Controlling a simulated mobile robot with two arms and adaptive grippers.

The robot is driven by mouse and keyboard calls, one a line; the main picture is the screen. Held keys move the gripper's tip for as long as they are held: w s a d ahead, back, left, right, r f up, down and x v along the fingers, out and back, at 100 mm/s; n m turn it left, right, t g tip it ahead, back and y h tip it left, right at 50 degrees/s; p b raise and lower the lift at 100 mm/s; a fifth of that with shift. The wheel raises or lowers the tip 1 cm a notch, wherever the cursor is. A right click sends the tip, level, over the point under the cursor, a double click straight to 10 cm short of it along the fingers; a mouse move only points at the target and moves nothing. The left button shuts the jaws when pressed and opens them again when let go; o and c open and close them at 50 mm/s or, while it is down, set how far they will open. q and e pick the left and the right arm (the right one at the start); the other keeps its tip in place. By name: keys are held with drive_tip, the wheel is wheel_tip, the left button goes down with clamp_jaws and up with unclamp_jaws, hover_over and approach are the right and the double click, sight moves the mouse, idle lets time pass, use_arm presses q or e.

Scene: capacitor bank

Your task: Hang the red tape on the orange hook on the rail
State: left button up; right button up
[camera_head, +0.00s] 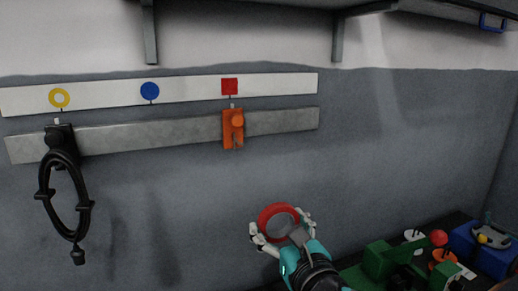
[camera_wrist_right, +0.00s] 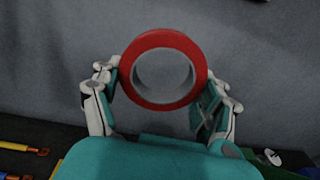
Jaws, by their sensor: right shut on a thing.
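The red tape (camera_head: 279,208) is a ring held upright between the two fingers of my right gripper (camera_head: 282,230). In the right wrist view the red tape (camera_wrist_right: 164,100) faces the camera, with my right gripper's (camera_wrist_right: 160,95) fingers on its left and right sides. The orange hook (camera_head: 233,128) is on the grey rail (camera_head: 180,133) on the wall, below the red square on the white strip. The tape is below and to the right of the hook, apart from it. My left gripper is out of view.
A coiled black cable (camera_head: 68,195) hangs from a black hook (camera_head: 58,138) at the rail's left. Green, red and orange items (camera_head: 390,260) and a blue bin (camera_head: 485,248) are at the lower right. A shelf runs overhead. The wall between tape and hook is clear.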

drive_tip(key=shift+n+y, duration=0.3)
drive_tip(key=shift+y, duration=0.3)
drive_tip(key=a+r+p, duration=0.1)
drive_tip(key=r, duration=0.2)
drive_tip(key=a+r+p, duration=0.1)
drive_tip(key=r, duration=0.3)
drive_tip(key=s+a+r+p, duration=0.1)
drive_tip(key=r, duration=0.3)
drive_tip(key=shift+a+r, duration=0.25)
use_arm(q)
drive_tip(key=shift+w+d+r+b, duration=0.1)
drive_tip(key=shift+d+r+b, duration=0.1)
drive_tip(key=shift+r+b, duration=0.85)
use_arm(e)
drive_tip(key=x, duration=1.1)
drive_tip(key=shift+w+a+f, duration=0.1)
drive_tip(key=shift+a+f, duration=0.15)
drive_tip(key=shift+f, duration=0.1)
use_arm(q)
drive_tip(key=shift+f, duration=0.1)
use_arm(e)
drive_tip(key=o, duration=1.2)
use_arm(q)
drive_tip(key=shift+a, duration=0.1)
